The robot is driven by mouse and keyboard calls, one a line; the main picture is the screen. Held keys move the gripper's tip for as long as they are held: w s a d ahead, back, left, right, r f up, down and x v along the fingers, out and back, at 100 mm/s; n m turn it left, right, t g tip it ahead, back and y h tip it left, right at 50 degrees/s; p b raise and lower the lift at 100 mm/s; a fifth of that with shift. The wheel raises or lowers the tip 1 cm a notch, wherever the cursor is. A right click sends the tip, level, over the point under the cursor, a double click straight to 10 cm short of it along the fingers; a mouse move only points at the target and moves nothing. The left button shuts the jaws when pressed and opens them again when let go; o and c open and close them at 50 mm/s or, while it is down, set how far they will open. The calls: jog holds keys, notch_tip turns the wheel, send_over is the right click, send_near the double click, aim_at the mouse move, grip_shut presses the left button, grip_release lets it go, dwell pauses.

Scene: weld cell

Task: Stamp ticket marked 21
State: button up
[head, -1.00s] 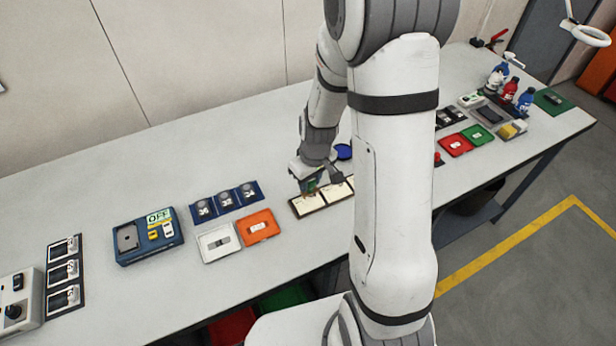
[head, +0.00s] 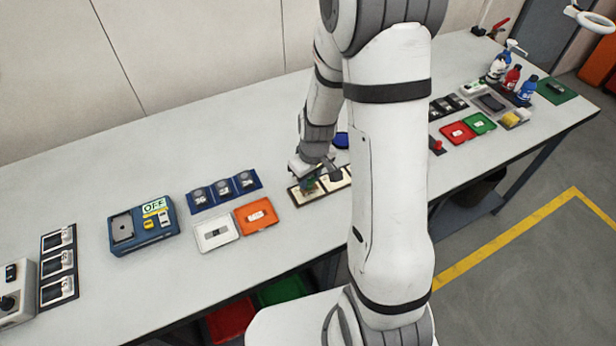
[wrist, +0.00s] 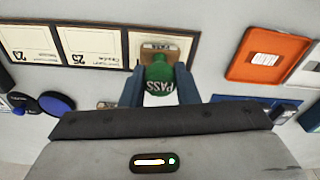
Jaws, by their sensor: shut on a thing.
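My gripper (wrist: 160,92) is shut on a green stamp marked PASS (wrist: 158,73), its fingers on either side of the handle. The other tickets' printed numbers show upside down in the wrist view, the middle one seemingly 25. In the head view my gripper (head: 310,180) is low over the left end of the ticket row (head: 298,197). Whether the stamp touches the ticket is unclear.
An orange tray (head: 257,215), a white tray (head: 214,233) and a blue holder with numbered discs (head: 224,191) stand left of the tickets. A round blue pad (wrist: 57,103) lies behind the gripper. My arm hides part of the table to the right.

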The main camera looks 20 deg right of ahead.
jog(key=shift+s+f+b, duration=0.1)
jog(key=shift+f+b, duration=0.55)
jog(key=shift+b, duration=0.2)
dwell(1.8)
jog(key=shift+r+p, duration=2.25)
jog(key=shift+r, duration=1.35)
jog(key=shift+f, duration=0.1)
